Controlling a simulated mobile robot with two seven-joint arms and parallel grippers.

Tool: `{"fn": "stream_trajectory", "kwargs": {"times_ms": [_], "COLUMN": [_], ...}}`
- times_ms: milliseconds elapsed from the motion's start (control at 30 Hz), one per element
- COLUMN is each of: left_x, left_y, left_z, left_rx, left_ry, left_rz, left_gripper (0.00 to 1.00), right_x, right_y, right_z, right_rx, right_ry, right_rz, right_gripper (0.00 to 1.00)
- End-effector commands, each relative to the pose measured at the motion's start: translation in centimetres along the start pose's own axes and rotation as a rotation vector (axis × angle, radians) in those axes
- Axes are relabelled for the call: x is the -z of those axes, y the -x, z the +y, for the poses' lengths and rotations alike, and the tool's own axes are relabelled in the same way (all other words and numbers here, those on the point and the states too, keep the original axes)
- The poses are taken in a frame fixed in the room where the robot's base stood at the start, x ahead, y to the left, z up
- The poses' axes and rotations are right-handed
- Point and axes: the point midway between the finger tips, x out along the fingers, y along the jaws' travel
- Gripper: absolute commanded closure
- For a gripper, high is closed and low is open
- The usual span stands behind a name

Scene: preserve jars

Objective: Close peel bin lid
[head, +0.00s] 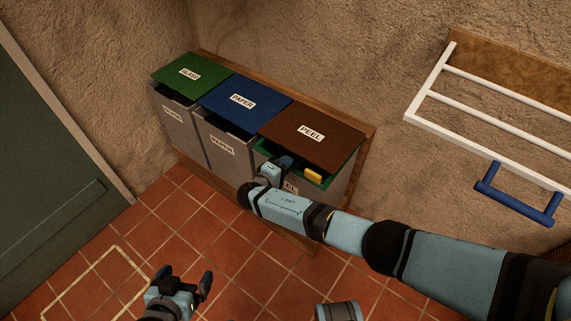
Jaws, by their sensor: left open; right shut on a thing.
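The peel bin (341,185) is the rightmost of three grey bins, against the wall. Its brown lid (312,131), labelled PEEL, slants over the top, with a gap at the front edge showing a green rim and a small yellow piece (313,175). My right gripper (284,163) is at the lid's front edge, shut on the lid as far as I can see; its fingertips are partly hidden. My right forearm covers part of the bin's front and label. My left gripper (183,279) is open and empty, low over the floor, away from the bins.
The glass bin's green lid (191,75) and the paper bin's blue lid (244,102) are to the left of the peel bin. A white wall rack (480,150) with a blue handle (516,207) is at right. A green door (45,170) stands at left. The tiled floor in front is mostly clear.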

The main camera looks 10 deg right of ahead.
Motion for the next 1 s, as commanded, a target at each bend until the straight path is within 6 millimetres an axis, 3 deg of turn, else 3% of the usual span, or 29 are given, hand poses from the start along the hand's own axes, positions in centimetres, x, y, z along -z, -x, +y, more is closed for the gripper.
{"fn": "stream_trajectory", "kwargs": {"times_ms": [67, 100, 200, 567, 667, 1000], "left_x": [0.0, 0.0, 0.0, 0.1, 0.2, 0.3], "left_y": [0.0, 0.0, 0.0, 0.1, 0.1, 0.3], "left_z": [0.0, 0.0, 0.0, 0.1, 0.1, 0.1], "left_rx": [0.000, 0.000, 0.000, 0.000, 0.000, 0.000], "left_ry": [0.000, 0.000, 0.000, 0.002, 0.004, 0.009], "left_rz": [0.000, 0.000, 0.000, 0.001, 0.000, -0.005], "left_gripper": [0.05, 0.05, 0.05, 0.05, 0.05, 0.05], "right_x": [0.0, 0.0, 0.0, 0.1, 0.1, 0.0], "right_y": [0.1, 0.1, 0.1, 0.7, 2.2, 9.8], "right_z": [0.0, 0.0, 0.0, 0.0, 0.1, 0.0], "right_rx": [0.000, 0.000, 0.000, 0.002, 0.003, 0.003], "right_ry": [0.001, 0.001, 0.001, 0.000, -0.001, 0.000], "right_rz": [0.000, 0.000, 0.000, 0.002, 0.002, 0.002], "right_gripper": [1.00, 0.75, 0.58, 0.58, 0.58, 0.58]}}
